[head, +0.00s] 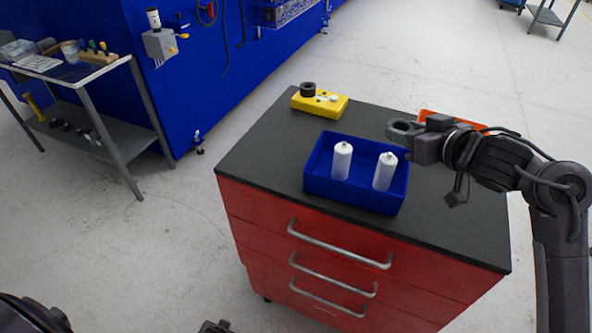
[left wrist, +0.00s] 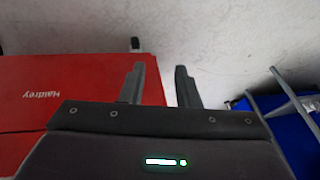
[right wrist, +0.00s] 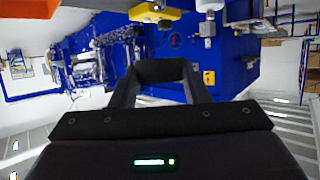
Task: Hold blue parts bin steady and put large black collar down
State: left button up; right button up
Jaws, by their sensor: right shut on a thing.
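The blue parts bin (head: 355,202) stands on the dark cabinet top and holds two white bottles (head: 342,160) (head: 384,171), both upright. My right gripper (head: 412,133) is above the cabinet top, just right of and higher than the bin. It is shut on the large black collar (head: 399,130), which also shows between the fingers in the right wrist view (right wrist: 160,70). My left gripper (head: 216,326) shows only in part at the bottom edge, away from the bin. In the left wrist view its fingers (left wrist: 160,85) are apart with nothing between them.
A yellow block (head: 322,104) with a black ring (head: 308,89) on it sits at the cabinet's back left corner. An orange thing (head: 437,116) lies partly behind my right arm. The red cabinet (head: 330,270) has drawer handles in front. The cabinet top left of the bin is clear.

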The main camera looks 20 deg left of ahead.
pick_arm(q)
jog(key=w+a+r+n+t+y, duration=0.2)
jog(key=w+a+r, duration=0.4)
jog(key=w+r, duration=0.45)
jog(key=w+a+r+n+t+y, duration=0.2)
jog(key=w+a+r, duration=0.4)
jog(key=w+r, duration=0.4)
jog(key=w+a+r+n+t+y, duration=0.1)
jog(key=w+a+r+n, duration=0.1)
jog(key=r, duration=0.9)
jog(key=w+a+r+n+t+y, duration=0.1)
jog(key=a+r+n, duration=0.1)
jog(key=r, duration=0.9)
jog(key=w+a+r+n+t+y, duration=0.1)
jog(key=w+a+r+y, duration=0.1)
jog(key=r, duration=0.9)
jog(key=s+d+r+m+t+h, duration=0.1)
jog(key=s+d+m+h, duration=0.2)
jog(key=d, duration=0.9)
jog(key=s+d+r+m+t+h, duration=0.1)
jog(key=d+m+h, duration=0.25)
jog(key=d, duration=0.75)
jog(key=s+d+r+m+h, duration=0.2)
jog(key=d+h, duration=0.2)
jog(key=d, duration=0.8)
jog(key=x, duration=1.2)
jog(key=shift+w, duration=0.2)
